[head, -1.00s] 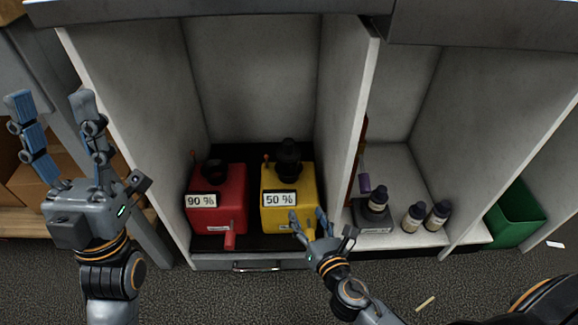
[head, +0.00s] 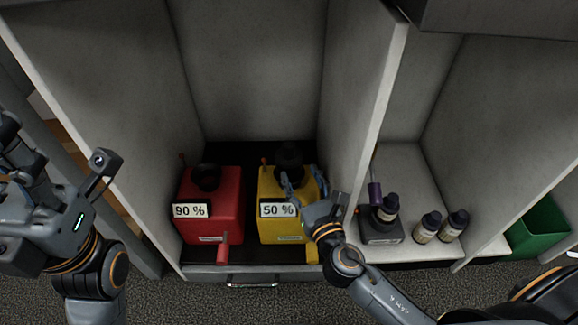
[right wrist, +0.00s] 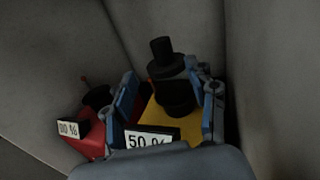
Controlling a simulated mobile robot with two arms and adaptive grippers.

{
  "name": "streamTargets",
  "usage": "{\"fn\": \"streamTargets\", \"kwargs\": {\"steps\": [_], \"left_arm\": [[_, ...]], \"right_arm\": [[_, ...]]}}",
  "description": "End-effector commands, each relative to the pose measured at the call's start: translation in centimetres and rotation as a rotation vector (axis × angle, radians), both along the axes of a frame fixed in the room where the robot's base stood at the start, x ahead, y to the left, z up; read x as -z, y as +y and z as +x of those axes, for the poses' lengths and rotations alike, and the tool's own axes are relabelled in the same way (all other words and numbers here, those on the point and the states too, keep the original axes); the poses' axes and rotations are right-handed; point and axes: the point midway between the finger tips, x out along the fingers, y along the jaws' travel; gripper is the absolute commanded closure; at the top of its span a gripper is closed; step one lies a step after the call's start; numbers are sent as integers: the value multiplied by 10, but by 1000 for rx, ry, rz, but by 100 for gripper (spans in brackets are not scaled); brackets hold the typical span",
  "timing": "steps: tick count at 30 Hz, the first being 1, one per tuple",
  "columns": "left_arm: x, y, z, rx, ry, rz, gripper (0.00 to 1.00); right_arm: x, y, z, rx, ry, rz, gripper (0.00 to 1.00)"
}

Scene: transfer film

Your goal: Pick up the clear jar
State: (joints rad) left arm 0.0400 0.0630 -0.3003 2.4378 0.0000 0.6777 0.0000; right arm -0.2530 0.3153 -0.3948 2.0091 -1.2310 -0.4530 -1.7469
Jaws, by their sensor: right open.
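I cannot make out a plainly clear jar. My left gripper (head: 12,150) is at the left edge, partly cut off.
A red container (head: 211,215), marked 90 %, stands left of the yellow one. A grey partition (head: 368,90) rises close on the right. Beyond it are a dark-based device (head: 382,236) and small bottles (head: 427,228). A green bin (head: 540,228) is at the right.

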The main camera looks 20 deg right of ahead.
Motion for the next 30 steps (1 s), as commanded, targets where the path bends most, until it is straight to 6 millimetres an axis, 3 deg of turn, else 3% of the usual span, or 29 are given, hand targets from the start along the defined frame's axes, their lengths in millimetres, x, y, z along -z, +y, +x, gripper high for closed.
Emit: {"fn": "streamTargets", "kwargs": {"steps": [6,13,21,30], "left_arm": [[-1,0,-1,-1,-16,1,50],[-1,-1,-2,-1,-25,3,50],[-10,-2,-9,-5,-87,6,50],[-14,-2,-10,-6,-94,7,50]], "right_arm": [[1,1,39,0,-2,1,43],[1,1,55,1,-2,1,43],[2,0,94,0,-2,2,43],[1,0,100,0,2,1,43]]}}
